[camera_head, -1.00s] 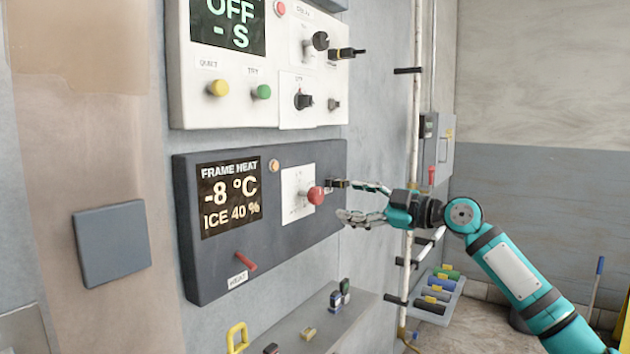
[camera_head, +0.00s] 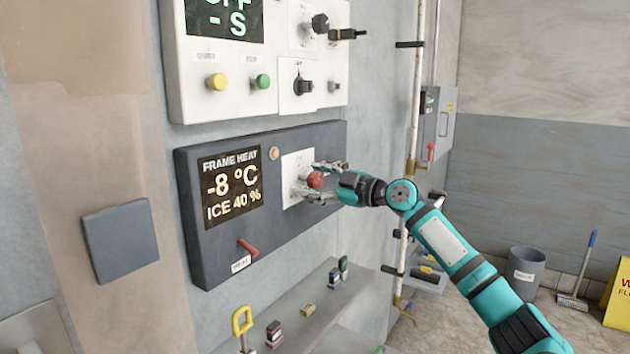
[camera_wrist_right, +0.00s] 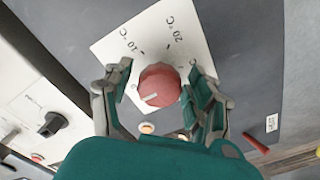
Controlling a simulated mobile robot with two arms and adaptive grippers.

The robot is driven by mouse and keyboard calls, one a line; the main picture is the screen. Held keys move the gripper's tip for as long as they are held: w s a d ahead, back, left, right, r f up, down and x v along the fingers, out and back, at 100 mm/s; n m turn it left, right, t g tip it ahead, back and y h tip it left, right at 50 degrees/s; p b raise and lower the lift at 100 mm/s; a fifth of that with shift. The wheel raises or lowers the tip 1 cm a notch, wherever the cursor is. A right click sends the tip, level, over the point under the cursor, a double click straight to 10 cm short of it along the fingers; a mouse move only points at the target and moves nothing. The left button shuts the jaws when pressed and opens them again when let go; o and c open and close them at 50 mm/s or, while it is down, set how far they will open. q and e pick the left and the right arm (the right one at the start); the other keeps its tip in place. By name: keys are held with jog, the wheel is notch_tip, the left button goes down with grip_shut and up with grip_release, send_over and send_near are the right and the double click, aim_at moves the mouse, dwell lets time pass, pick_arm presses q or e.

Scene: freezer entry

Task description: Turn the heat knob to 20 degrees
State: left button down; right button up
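The red heat knob (camera_head: 315,180) sits on a white dial plate (camera_head: 293,194) on the dark FRAME HEAT panel (camera_head: 192,245). The panel display (camera_head: 231,187) reads -8 °C and ICE 40 %. My right gripper (camera_head: 317,182) is at the knob, its fingers open on either side of it. In the right wrist view the red knob (camera_wrist_right: 159,85) lies between the two spread fingers (camera_wrist_right: 158,92), with a gap visible at least on the left. Marks 10 °C and 20 °C show on the plate (camera_wrist_right: 150,38); a third mark is partly hidden by a finger. My left gripper is not in view.
A red HEAT lever (camera_head: 249,247) sits low on the panel. A white panel (camera_head: 240,98) with buttons and black knobs is above. A shelf (camera_head: 290,310) with small padlocks juts out below. A vertical pipe (camera_head: 418,110) stands to the right.

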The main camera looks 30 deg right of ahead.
jog(key=c, duration=1)
